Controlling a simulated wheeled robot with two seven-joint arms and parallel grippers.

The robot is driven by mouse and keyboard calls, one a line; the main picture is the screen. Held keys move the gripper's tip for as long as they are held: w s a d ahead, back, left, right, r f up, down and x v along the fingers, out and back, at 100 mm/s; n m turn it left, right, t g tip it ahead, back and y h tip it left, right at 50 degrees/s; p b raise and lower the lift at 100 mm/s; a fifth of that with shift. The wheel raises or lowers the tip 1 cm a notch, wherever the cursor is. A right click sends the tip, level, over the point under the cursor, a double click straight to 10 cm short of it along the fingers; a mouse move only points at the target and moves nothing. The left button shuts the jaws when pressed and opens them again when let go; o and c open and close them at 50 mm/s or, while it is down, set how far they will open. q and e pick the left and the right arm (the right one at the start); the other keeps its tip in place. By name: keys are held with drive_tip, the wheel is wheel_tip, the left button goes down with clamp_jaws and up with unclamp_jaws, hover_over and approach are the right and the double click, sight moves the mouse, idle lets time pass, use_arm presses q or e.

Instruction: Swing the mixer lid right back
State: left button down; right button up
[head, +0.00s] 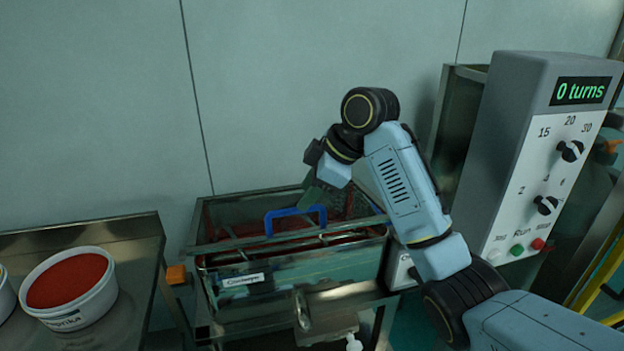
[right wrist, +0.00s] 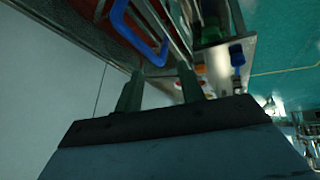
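The mixer (head: 300,278) is a green-grey metal trough with a label on its front, standing below my right arm. Its lid (head: 240,240) appears to lie across the top, with red showing beneath. A blue bow handle (head: 295,211) stands up from the lid; it also shows in the right wrist view (right wrist: 150,48). My right gripper (head: 312,193) hangs above the mixer just behind and right of the handle. In the right wrist view its two fingers (right wrist: 160,75) are apart, with the handle just beyond their tips. Contact cannot be told. My left gripper is out of view.
A tub of red paprika (head: 70,290) stands on a metal table (head: 135,245) at the left. A control box (head: 540,150) reading "0 turns" stands at the right. An orange knob (head: 176,274) sits left of the mixer. The wall is close behind.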

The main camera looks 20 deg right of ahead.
sight(287, 210)
drive_tip(key=w+a+f+n, duration=0.1)
drive_tip(key=f, duration=0.1)
drive_tip(key=w+a+f+n, duration=0.1)
drive_tip(key=w+f+n, duration=0.1)
drive_tip(key=f, duration=0.1)
drive_tip(key=w+a+f+n+t, duration=0.1)
drive_tip(key=w+a+f, duration=0.1)
drive_tip(key=f, duration=0.1)
drive_tip(key=shift+f, duration=0.15)
idle(0.5)
drive_tip(key=shift+c, duration=0.2)
clamp_jaws()
